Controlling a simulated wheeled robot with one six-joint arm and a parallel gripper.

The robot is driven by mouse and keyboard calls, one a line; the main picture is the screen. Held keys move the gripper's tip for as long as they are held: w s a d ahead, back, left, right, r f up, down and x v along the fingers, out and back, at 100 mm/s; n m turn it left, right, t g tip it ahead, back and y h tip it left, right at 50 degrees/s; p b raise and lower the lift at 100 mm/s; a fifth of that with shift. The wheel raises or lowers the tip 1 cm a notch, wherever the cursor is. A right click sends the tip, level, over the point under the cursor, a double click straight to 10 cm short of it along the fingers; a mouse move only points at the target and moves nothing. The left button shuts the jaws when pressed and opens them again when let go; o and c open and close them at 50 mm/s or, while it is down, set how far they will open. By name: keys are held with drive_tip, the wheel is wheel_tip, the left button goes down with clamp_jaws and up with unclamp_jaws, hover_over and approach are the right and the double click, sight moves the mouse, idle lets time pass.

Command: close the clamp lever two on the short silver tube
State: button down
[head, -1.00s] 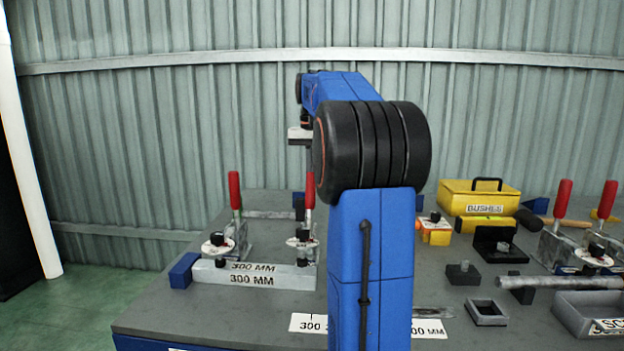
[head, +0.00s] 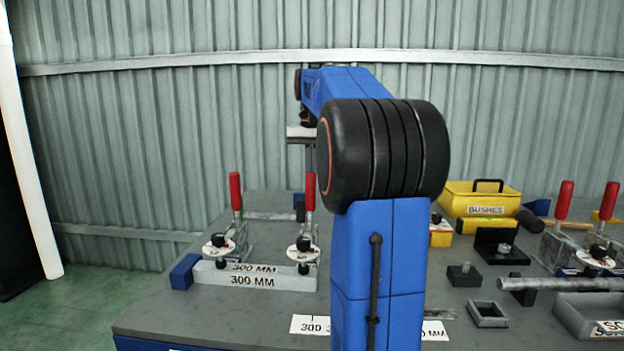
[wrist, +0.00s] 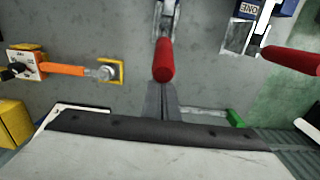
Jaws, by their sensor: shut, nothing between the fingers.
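The short silver tube (head: 212,275), marked 300 MM, lies at the left of the bench. Two red-handled clamps stand along it. The right one, clamp lever two (head: 310,191), stands upright; its red handle also shows in the wrist view (wrist: 164,60). The left lever (head: 235,191) is upright too, and its clamp bears the label ONE in the wrist view (wrist: 248,8). My gripper (head: 310,166) is shut and empty, pointing down just above the lever two handle. In the wrist view its fingertips (wrist: 161,95) appear close to the handle end; I cannot tell whether they touch.
A yellow BUSHES box (head: 481,200), small black fixtures and a grey tray (head: 590,312) stand at the right. Two more upright red levers (head: 564,200) stand beside a longer tube (head: 560,284). My arm hides the bench middle. A corrugated wall stands behind.

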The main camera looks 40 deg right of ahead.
drive_tip(key=shift+s+a, duration=0.1)
drive_tip(key=shift+a, duration=0.05)
drive_tip(key=shift+s+a+r, duration=0.2)
drive_tip(key=shift+s+a, duration=0.45)
drive_tip(key=shift+a, duration=0.1)
drive_tip(key=shift+r, duration=3.95)
